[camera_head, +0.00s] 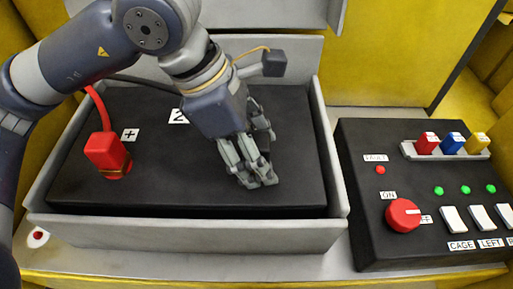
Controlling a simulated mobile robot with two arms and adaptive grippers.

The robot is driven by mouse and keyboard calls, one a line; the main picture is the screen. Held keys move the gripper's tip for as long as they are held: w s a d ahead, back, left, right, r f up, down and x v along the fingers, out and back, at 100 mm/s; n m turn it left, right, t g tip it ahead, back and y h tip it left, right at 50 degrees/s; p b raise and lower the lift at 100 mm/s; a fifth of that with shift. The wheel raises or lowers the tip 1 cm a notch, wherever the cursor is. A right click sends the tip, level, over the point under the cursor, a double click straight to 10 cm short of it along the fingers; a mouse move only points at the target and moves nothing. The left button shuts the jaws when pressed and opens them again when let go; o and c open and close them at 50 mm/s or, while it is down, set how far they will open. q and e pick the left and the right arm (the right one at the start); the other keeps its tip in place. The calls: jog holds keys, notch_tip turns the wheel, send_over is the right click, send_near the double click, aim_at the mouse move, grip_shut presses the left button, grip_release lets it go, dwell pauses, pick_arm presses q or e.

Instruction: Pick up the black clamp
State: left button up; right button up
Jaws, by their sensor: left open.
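My left gripper (254,178) reaches down over the right part of the black battery (185,192), with its fingers pointing at the battery top. It is open. I cannot make out the black clamp; the gripper and wrist may hide it. A dark cable (125,78) runs behind my left arm. A red clamp (106,155) with a red cable stands on the left of the battery, beside a "+" label (130,135). My right gripper is not in view.
The battery sits in a grey tray (190,234) with raised walls. To the right is a black control box (365,205) with a red knob (403,215), white switches and red, blue and yellow parts (452,143). Yellow walls (400,50) stand behind.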

pick_arm(q)
grip_shut()
jog(key=shift+r, duration=0.15)
